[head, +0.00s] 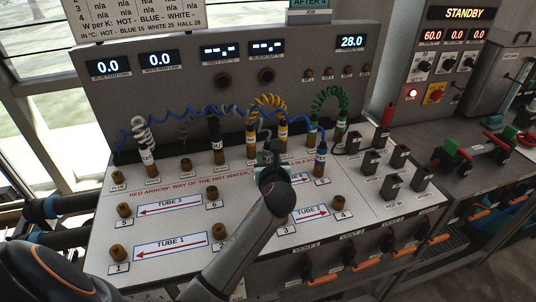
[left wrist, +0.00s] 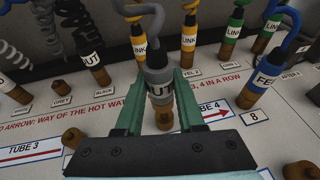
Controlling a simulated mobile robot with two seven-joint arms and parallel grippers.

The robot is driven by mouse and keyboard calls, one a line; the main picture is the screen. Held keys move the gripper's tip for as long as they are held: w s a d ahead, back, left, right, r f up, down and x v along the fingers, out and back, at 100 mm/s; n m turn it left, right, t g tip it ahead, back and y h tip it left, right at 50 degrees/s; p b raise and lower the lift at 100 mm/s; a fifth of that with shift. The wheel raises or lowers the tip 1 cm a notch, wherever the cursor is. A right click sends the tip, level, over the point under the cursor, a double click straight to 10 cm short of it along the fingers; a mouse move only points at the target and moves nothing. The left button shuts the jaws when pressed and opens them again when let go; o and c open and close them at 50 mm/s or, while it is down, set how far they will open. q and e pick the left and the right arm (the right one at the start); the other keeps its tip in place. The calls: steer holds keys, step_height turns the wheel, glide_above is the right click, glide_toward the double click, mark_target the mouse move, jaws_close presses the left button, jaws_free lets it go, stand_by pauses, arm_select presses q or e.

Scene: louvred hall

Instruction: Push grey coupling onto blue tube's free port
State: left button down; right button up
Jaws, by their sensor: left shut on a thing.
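My left gripper (head: 268,160) is shut on the grey coupling (left wrist: 158,82), marked OUT, with a grey coiled hose from its top. In the left wrist view its lower end is over a brass port (left wrist: 164,118) at the left end of the TUBE 4 label (left wrist: 215,112). I cannot tell whether coupling and port touch. The blue coupling (left wrist: 264,76), marked FEED, sits on the port by label 8 at that label's other end; it also shows in the head view (head: 320,158). In the head view my gripper hides the grey coupling's lower part. My right gripper is not in view.
White couplings (head: 146,158), black couplings (head: 217,150), yellow couplings (head: 283,138) and green couplings (head: 340,131) stand along the panel's back. Bare brass ports (head: 124,210) stand by the TUBE 1 to 3 labels. Black switches (head: 370,162) are at the right.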

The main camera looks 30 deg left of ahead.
mark_target(268, 158)
arm_select(q)
steer(key=shift+f, duration=0.15)
steer(key=shift+f, duration=1.35)
steer(key=shift+c, duration=2.2)
jaws_free()
steer(key=r+p, duration=0.1)
steer(key=s+d+r+p, duration=0.1)
steer(key=s+r+p, duration=0.1)
steer(key=r, duration=0.1)
steer(key=shift+s+d+r+p, duration=0.1)
steer(key=shift+s+d+p, duration=0.05)
steer(key=shift+d+p, duration=0.25)
steer(key=shift+s+d+r, duration=0.4)
steer(key=shift+s+r, duration=0.05)
steer(key=shift+r, duration=0.25)
